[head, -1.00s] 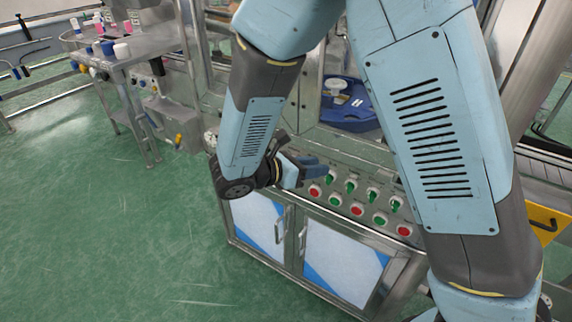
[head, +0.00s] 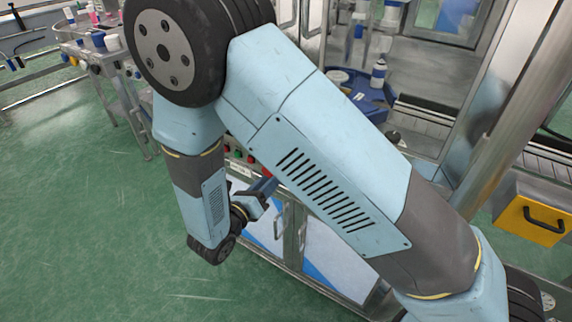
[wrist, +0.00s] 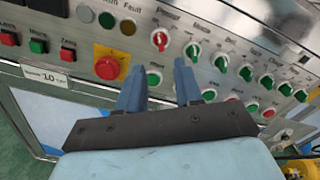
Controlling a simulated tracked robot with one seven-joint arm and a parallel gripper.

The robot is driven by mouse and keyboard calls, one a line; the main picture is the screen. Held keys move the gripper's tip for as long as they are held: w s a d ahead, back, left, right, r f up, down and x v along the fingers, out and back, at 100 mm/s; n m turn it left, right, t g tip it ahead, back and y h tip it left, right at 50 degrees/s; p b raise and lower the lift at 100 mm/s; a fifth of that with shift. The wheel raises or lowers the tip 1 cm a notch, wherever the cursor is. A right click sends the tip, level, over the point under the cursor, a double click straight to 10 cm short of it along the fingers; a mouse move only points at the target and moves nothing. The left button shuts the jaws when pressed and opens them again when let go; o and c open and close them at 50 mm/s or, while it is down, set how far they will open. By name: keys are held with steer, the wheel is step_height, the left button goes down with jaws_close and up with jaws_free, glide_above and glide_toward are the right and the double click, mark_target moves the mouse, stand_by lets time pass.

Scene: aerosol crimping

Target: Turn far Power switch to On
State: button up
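In the wrist view, a red selector knob (wrist: 159,41) sits under a label reading "Power" at the left end of a slanted row of knobs on the steel panel. Its handle looks close to upright; the printing at its positions is too small to read. My gripper (wrist: 158,70) is open and empty, its two blue fingers apart in front of the panel, pointing below the red knob. A green button (wrist: 153,79) shows between the fingers. In the head view, my gripper (head: 268,186) is low beside the panel, and my arm hides most of the knobs.
Several green selector knobs (wrist: 193,51) continue to the right of the red one. A large red knob on a yellow plate (wrist: 107,67) is close to the left finger. Cabinet doors (head: 325,250) lie below the panel. Green floor (head: 90,220) is free at left.

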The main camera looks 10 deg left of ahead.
steer(key=x, duration=0.9)
steer(key=shift+w, duration=0.2)
steer(key=shift+d, duration=0.1)
jaws_close()
